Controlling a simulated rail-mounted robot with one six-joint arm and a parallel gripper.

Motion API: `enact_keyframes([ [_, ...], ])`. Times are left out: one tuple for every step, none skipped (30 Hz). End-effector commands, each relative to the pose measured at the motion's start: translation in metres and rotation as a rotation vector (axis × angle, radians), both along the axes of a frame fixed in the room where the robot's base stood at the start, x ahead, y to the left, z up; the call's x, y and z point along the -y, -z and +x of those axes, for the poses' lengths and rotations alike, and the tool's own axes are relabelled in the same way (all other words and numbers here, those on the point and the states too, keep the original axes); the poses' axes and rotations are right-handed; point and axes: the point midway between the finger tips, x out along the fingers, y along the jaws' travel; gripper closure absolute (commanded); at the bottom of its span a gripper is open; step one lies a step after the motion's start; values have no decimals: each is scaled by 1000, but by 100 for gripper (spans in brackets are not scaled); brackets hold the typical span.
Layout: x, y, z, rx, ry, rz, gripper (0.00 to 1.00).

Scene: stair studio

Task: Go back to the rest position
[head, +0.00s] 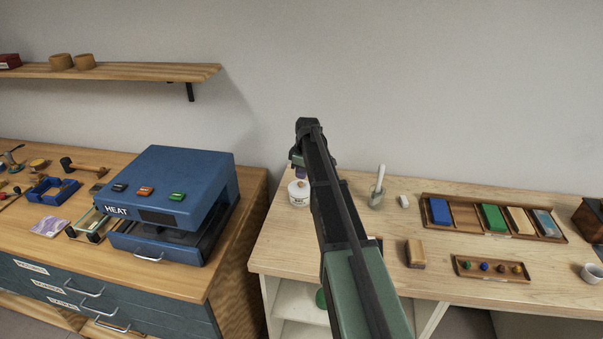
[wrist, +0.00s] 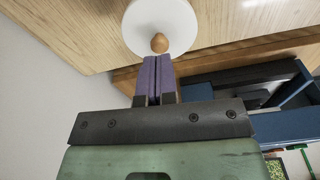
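My arm reaches forward over the light wooden table (head: 300,240), with my gripper (head: 299,172) at its far end, pointing down. In the wrist view its two purple fingers (wrist: 160,62) lie side by side with only a thin line between them, and nothing shows held. A white round jar (head: 298,196) stands on the table close below the fingertips. In the wrist view the jar's white lid (wrist: 172,18) has a wooden knob (wrist: 159,43) just beyond the tips. Whether the fingers touch the knob cannot be told.
A blue heat press (head: 190,180) stands on the darker wooden counter at left, under a wall shelf (head: 140,71).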

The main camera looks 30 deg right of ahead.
Motion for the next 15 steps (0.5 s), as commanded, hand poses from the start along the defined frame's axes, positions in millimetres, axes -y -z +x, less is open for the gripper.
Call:
enact_keyframes([
  [0,3,0,0,0,0,100],
  [0,4,0,0,0,0,100],
  [0,5,0,0,0,0,100],
  [0,6,0,0,0,0,100],
  [0,7,0,0,0,0,100],
  [0,8,0,0,0,0,100],
  [0,9,0,0,0,0,100],
  [0,10,0,0,0,0,100],
  [0,11,0,0,0,0,100],
  [0,12,0,0,0,0,100],
  [0,13,0,0,0,0,100],
  [0,14,0,0,0,0,100],
  [0,15,0,0,0,0,100],
  [0,16,0,0,0,0,100],
  [0,17,0,0,0,0,100],
])
